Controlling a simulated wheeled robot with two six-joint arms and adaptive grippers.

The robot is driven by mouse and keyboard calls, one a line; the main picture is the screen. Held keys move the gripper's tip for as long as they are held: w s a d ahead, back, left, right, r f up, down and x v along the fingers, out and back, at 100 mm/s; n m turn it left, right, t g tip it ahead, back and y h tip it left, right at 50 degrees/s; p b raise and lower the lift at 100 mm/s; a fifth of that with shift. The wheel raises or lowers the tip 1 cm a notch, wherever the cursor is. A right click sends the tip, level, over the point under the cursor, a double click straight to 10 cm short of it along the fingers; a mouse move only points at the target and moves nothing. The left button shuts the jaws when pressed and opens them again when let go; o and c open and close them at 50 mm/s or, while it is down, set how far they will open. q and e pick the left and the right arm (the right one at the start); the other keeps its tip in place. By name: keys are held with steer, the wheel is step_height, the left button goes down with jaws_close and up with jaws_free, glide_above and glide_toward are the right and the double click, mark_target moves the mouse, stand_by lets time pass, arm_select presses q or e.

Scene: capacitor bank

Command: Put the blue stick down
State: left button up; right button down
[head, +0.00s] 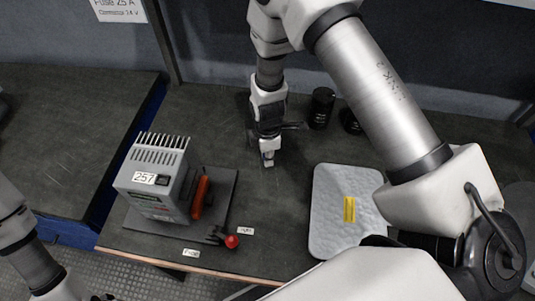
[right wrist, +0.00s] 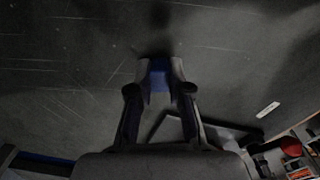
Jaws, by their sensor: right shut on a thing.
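My right gripper (head: 268,160) reaches down over the dark bench top, right of the grey device. It is shut on the blue stick, which shows as a blue piece (right wrist: 159,74) between the fingertips in the right wrist view. In the head view the gripper mostly hides the stick. I cannot tell whether the stick touches the bench. My left arm comes in at the lower left; only a dark edge of its gripper shows at the bottom border, and its jaws cannot be made out.
A grey device labelled 257 (head: 150,179) with a red handle (head: 200,197) stands on a dark plate (head: 222,184). A red knob (head: 232,242) is in front. Black cylinders (head: 321,108) stand behind. Bench around the gripper is clear.

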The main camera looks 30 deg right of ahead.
steer(key=shift+f+b, duration=0.45)
steer(key=shift+f, duration=0.15)
steer(key=c, duration=1.1)
jaws_free()
steer(key=shift+r, duration=0.1)
step_height(320, 180, up, 13)
